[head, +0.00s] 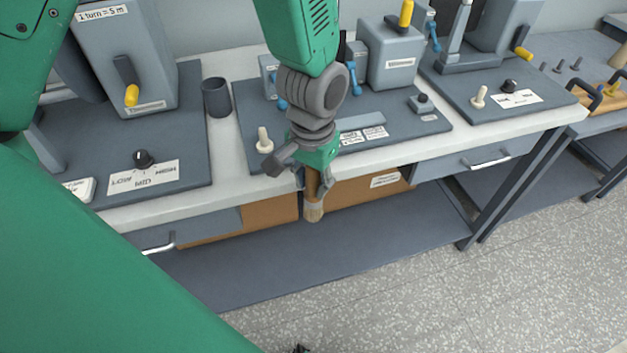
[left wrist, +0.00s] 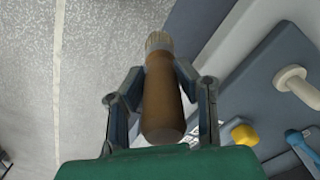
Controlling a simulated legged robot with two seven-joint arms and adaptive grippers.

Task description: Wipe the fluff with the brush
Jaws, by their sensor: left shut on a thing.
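My left gripper (head: 312,178) is in front of the bench's front edge in the head view. It is shut on a brush with a brown wooden handle and pale bristles (head: 314,213). The brush hangs with its bristles down, in front of the brown panel under the worktop. In the left wrist view the brush handle (left wrist: 162,100) lies between the two fingers, and the bristles point away from the palm, with floor beside them. I cannot make out any fluff in either view. My right gripper does not show clearly in either view.
The pale bench (head: 365,161) carries dark boards with grey machines, knobs and labels. A dark cup (head: 216,97) and a cream peg (head: 264,141) stand left of my gripper. A drawer handle (head: 490,162) juts out at right.

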